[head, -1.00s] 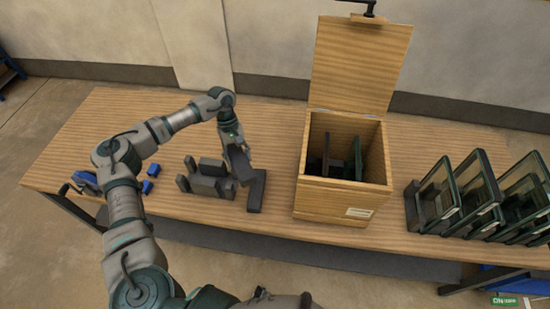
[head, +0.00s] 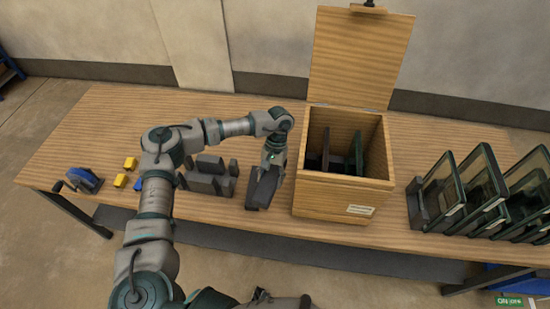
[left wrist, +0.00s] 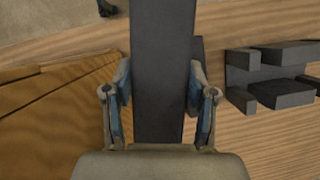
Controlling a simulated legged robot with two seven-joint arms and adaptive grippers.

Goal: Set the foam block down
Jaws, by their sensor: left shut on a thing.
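My left gripper (head: 272,160) is shut on a dark grey foam block (head: 266,185), just left of the wooden box. In the left wrist view the foam block (left wrist: 162,60) stands out between the two fingers (left wrist: 160,105). Another dark piece (left wrist: 196,75) shows partly behind it. I cannot tell whether the held block touches the table. A dark grey foam holder with several upright pieces (head: 208,180) lies to the left on the table; it also shows in the left wrist view (left wrist: 275,75). My right gripper is not in view.
The open wooden box (head: 335,195) stands close on the right, with dark panels inside and its lid raised. A rack of framed panels (head: 465,195) is at the far right. Small yellow blocks (head: 125,172) and a blue tool (head: 84,179) lie left. The table's back left is clear.

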